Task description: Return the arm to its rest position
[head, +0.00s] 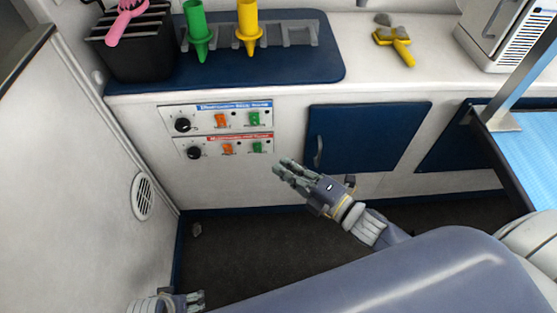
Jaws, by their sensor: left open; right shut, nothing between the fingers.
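My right gripper (284,172) is in the middle of the head view, its arm coming in from the lower right. It is shut with nothing between its fingers. Its fingertips point up and left, a little right of the lower control panel (222,145) in the picture; whether they touch it I cannot tell. My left gripper (203,301) shows only in part at the bottom left edge. It is open and looks empty, low over the dark floor.
A blue cabinet door (365,142) is right of the panels. A blue-topped table (530,140) stands at right. The floor (240,245) is mostly clear.

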